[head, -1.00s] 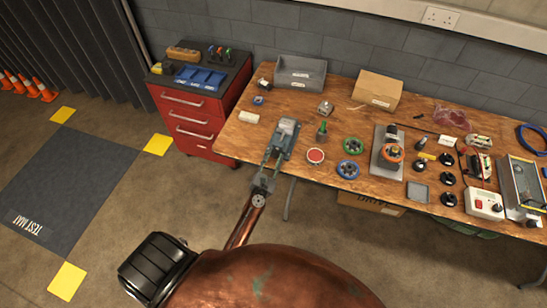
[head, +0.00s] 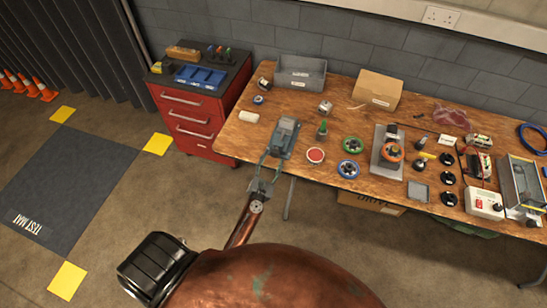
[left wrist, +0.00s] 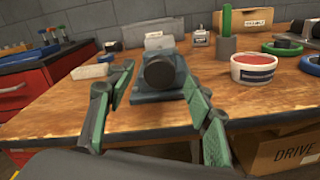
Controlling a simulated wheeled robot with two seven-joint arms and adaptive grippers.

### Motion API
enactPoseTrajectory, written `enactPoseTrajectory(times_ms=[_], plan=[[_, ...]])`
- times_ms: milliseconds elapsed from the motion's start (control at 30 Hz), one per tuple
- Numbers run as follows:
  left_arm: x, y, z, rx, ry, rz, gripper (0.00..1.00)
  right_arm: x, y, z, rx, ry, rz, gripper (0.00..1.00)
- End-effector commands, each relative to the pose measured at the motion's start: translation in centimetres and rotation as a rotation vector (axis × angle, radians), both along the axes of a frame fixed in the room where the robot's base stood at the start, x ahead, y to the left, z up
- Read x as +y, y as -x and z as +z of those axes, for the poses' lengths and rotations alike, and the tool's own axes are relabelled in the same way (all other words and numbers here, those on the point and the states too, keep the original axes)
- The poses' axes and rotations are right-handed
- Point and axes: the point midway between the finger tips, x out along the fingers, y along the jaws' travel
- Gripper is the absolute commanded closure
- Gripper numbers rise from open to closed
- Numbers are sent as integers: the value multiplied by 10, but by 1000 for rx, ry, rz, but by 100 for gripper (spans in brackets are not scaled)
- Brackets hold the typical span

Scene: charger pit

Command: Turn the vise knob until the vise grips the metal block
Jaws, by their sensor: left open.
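The grey-blue vise (head: 285,138) stands near the front left edge of the wooden bench. In the left wrist view its round dark knob (left wrist: 158,73) faces me, with the vise body behind it. My left gripper (head: 270,166) is open and empty at the bench's front edge, on the knob side of the vise. In the left wrist view its two green-padded fingers spread left and right of the knob, apart from it. The vise jaws are hidden behind the knob in that view, and I cannot tell whether they hold a metal block. My right gripper is not in view.
A green-topped post (head: 322,131) and a red-topped tub (head: 315,155) stand right of the vise. A small metallic block-like piece (head: 325,107) and a grey bin (head: 300,72) are behind. A red drawer cabinet (head: 190,122) adjoins the bench.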

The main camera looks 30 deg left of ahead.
Motion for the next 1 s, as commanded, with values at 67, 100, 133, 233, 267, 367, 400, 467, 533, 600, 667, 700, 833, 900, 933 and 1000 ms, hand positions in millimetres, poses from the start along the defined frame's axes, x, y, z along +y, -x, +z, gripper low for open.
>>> enactPoseTrajectory(times_ms=[67,100,133,233,267,367,400,467,533,600,667,700,833,900,933,1000], plan=[[-4,19,-2,4,-1,0,52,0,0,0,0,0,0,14],[-6,28,-2,4,0,-1,52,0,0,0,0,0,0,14],[-7,34,-2,4,-2,-1,52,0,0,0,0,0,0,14],[-12,54,-1,3,-2,-1,52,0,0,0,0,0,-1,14],[-13,59,-1,3,-3,0,52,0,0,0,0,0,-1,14],[-18,75,-1,3,-1,0,52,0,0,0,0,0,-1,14],[-19,80,-1,2,-2,-1,52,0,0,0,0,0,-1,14],[-20,86,-1,3,-2,0,52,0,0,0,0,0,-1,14],[-22,90,0,1,-2,-1,52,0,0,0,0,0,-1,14],[-22,93,0,1,-1,0,52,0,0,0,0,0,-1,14],[-22,94,0,1,-1,0,52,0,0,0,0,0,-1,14],[-22,94,0,1,-1,0,52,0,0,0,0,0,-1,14],[-22,94,0,0,-1,0,52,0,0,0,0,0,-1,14],[-22,94,0,1,-1,0,52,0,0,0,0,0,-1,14],[-23,94,-2,4,-5,-1,52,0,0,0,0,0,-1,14],[-24,95,-12,30,-41,-10,52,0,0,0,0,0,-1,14]])
